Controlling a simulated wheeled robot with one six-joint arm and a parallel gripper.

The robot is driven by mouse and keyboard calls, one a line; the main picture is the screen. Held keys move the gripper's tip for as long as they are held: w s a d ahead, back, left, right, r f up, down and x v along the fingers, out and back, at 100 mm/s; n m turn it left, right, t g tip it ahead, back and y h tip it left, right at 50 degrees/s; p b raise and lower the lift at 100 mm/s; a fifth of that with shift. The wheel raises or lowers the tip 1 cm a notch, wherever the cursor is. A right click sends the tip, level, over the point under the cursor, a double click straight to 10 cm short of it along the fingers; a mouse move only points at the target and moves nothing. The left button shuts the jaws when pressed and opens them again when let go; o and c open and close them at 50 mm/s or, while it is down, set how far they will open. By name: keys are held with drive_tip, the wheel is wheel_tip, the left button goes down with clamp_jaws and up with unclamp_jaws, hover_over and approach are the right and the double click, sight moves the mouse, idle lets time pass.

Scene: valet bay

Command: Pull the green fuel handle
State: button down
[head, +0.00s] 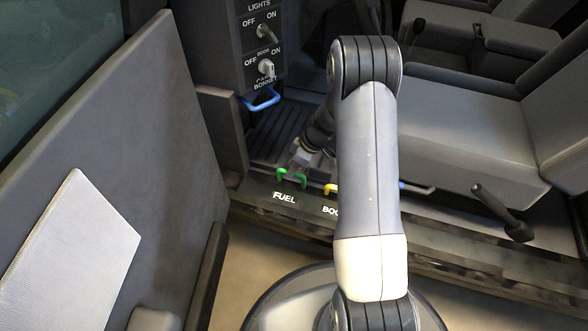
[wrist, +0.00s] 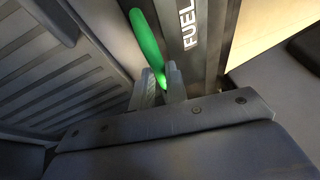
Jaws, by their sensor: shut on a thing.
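The green fuel handle (head: 282,173) sits on the sill above the white FUEL label in the head view. In the wrist view the green handle (wrist: 147,42) runs down between the two fingers. My gripper (head: 296,166) is at the handle from above, and in the wrist view my gripper (wrist: 159,85) has its fingertips on either side of the green bar. It is shut on the handle.
A yellow handle (head: 330,188) marked with a partly hidden label sits just right, beside my arm. A blue bonnet handle (head: 262,101) hangs below the switch panel (head: 258,50). The open door (head: 120,170) stands at left; the seat (head: 465,135) and a lever (head: 503,212) are at right.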

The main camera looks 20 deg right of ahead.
wheel_tip(320, 180, up, 2)
drive_tip(key=c, duration=1.4)
unclamp_jaws()
drive_tip(key=shift+d+r, duration=0.1)
drive_tip(key=shift+r, duration=0.05)
drive_tip(key=p+v, duration=0.4)
drive_tip(key=v, duration=0.6)
drive_tip(key=shift+r, duration=0.3)
drive_tip(key=shift+d, duration=0.1)
drive_tip(key=b+x, duration=0.1)
drive_tip(key=x, duration=0.3)
drive_tip(key=b+x, duration=0.2)
drive_tip(key=x, duration=0.2)
drive_tip(key=b+x, duration=0.1)
drive_tip(key=x, duration=0.4)
drive_tip(key=shift+s+d+f, duration=0.1)
drive_tip(key=shift+d+f, duration=0.05)
drive_tip(key=shift+d, duration=0.3)
drive_tip(key=shift+f+b, duration=0.35)
drive_tip(key=shift+f, duration=0.2)
